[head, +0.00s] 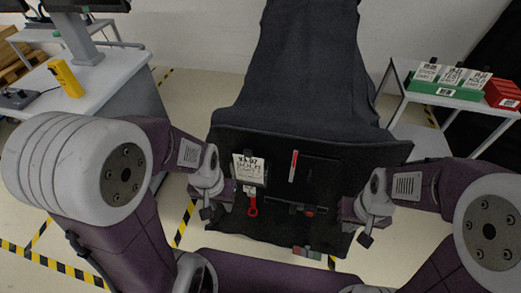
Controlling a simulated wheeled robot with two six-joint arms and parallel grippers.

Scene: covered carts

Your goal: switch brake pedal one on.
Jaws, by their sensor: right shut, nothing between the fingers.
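A dark cloth-covered cart (298,65) stands in front of me in the head view. Low at its near edge is a small red and green piece (306,251), which looks like a pedal; I cannot tell its number or its setting. My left gripper (206,213) hangs at the left side of the cart's front, apart from that piece; its finger opening is too small to tell. My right gripper (366,240) is shut and empty at the right side of the cart's front, right of the piece.
The cart's front carries a white label (250,168), a red-handled part (253,206) and a red-and-white strip (293,166). A desk (105,85) stands at the left. A table with a green box (445,90) and a red box (503,94) stands at the right.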

